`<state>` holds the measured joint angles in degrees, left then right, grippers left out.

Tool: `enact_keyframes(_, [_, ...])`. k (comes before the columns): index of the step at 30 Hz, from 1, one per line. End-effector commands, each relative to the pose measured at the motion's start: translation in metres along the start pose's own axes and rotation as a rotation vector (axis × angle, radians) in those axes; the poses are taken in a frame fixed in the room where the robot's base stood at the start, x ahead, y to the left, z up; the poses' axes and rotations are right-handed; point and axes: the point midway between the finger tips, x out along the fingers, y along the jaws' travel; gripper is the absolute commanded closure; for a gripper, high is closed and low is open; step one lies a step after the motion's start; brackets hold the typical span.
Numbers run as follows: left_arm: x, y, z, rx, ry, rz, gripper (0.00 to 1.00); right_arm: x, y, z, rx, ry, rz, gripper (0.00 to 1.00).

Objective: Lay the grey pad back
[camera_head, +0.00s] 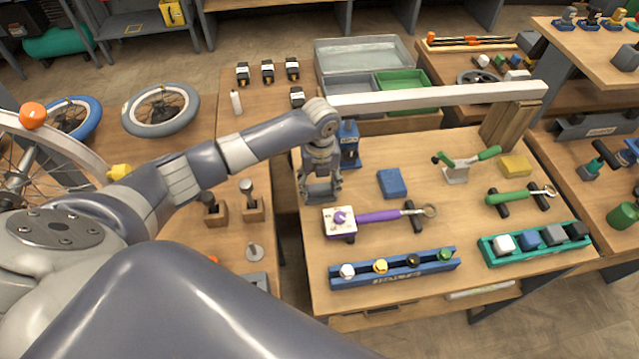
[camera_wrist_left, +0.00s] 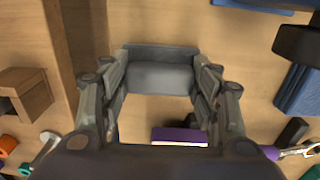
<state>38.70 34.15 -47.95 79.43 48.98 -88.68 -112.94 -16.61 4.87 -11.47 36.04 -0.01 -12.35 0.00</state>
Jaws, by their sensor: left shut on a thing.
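My left gripper (camera_head: 320,192) points down over the left edge of the wooden workbench. In the left wrist view the left gripper (camera_wrist_left: 162,88) is shut on the grey pad (camera_wrist_left: 160,78), a flat grey block spanning between its two fingers. The pad is held above the bench top; the exact height is hard to tell. In the head view the pad is hard to make out among the grey fingers. My right gripper is not in view.
A purple-handled tool (camera_head: 378,215) with a white block lies just right of the gripper. A blue pad (camera_head: 392,183) lies behind it, and a blue rack (camera_head: 395,270) stands in front. A green tray (camera_head: 487,252) holds several blocks. A white beam (camera_head: 440,95) spans the back.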

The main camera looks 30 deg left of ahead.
Motion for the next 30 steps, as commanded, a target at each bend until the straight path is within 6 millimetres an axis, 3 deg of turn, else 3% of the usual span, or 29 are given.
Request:
enact_keyframes(5, [0.003,0.000,0.000,0.000,0.001,0.000,0.73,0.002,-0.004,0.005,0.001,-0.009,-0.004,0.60])
enact_keyframes(6, [0.002,0.000,0.000,0.000,0.000,0.000,0.34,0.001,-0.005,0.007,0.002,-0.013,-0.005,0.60])
enact_keyframes(8, [0.002,0.000,0.000,0.000,0.000,0.000,0.23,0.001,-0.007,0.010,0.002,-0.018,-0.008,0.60])
enact_keyframes(21, [-0.004,0.000,0.001,0.000,-0.001,-0.002,0.23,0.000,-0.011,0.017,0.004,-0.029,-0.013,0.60])
enact_keyframes(30, [-0.060,-0.001,0.002,0.002,-0.004,-0.004,0.23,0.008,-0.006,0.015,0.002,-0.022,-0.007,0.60])
